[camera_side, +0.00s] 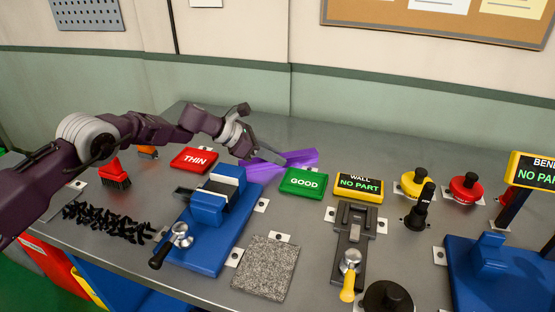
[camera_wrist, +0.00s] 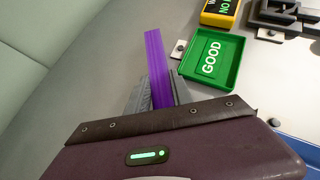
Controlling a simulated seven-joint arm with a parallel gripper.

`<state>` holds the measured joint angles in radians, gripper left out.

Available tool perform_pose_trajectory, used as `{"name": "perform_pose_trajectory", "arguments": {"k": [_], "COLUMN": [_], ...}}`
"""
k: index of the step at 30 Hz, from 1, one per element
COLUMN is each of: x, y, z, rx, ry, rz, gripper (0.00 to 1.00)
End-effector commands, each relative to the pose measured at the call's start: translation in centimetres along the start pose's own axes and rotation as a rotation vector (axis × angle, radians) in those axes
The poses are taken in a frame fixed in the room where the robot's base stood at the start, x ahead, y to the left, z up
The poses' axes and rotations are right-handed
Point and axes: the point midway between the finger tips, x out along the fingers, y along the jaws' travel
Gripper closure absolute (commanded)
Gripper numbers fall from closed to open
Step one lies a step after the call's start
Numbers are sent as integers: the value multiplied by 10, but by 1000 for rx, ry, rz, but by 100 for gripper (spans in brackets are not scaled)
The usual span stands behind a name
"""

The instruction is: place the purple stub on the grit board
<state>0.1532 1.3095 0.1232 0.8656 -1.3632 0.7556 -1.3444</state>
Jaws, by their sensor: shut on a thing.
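The purple stub (camera_side: 294,159) is a long purple bar behind the blue vise in the side view. It also shows in the wrist view (camera_wrist: 156,62), pointing away from my gripper between its fingers. My gripper (camera_side: 262,162) is shut on the stub, behind the vise and left of the green GOOD tray; in the wrist view the fingers (camera_wrist: 157,95) lie on either side of the bar. The grit board (camera_side: 267,267) is a speckled grey square lying flat at the front of the table, right of the vise, with nothing on it.
The blue vise (camera_side: 206,231) with its crank handle stands between my arm and the grit board. The green GOOD tray (camera_side: 303,183), red THIN tray (camera_side: 194,160) and WALL gauge (camera_side: 352,238) are nearby. Black chips (camera_side: 105,221) lie at the left.

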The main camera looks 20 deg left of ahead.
Motion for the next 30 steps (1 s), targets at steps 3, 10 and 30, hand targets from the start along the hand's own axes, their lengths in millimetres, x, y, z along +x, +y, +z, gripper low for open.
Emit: {"name": "perform_pose_trajectory", "arguments": {"k": [3, 10, 30], "x": [-6, -42, -97], "y": [0, 1, 3], "z": [9, 55, 126], "rx": [1, 4, 0], "ry": [-3, -4, -2], "rz": [1, 3, 8], "gripper": [100, 100, 100]}}
